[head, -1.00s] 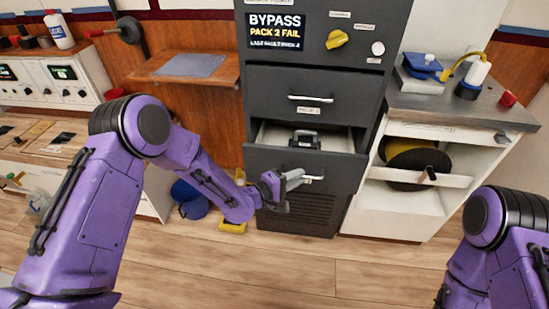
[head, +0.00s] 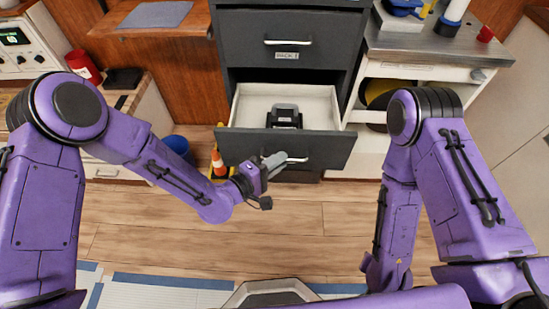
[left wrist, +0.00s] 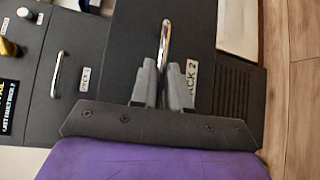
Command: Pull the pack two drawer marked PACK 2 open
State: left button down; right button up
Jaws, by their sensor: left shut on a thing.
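The PACK 2 drawer (head: 325,148) is a dark grey drawer standing well open low in the grey cabinet. Its pale inside (head: 250,105) shows, with a dark block-like pack (head: 285,116) in it. My left gripper (head: 275,162) is at the drawer's bright bar handle (head: 296,160). In the left wrist view both fingers (left wrist: 163,85) are shut around the handle (left wrist: 165,40), beside the PACK 2 label (left wrist: 191,75), which they partly cover. My right arm is folded at the right of the head view, and its fingers do not show.
A closed drawer (head: 315,40) with its own handle is above. A white cabinet with a steel top (head: 425,45) stands at the right. An orange-and-white cone (head: 218,162) and a blue object (head: 176,145) are on the left. The wood floor (head: 290,225) in front is clear.

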pick_arm(q)
jog(key=c, duration=1.2)
grip_release()
jog(key=shift+o, duration=0.2)
jog(key=v, duration=1)
jog(key=shift+s+a, duration=0.2)
jog(key=shift+a, duration=0.05)
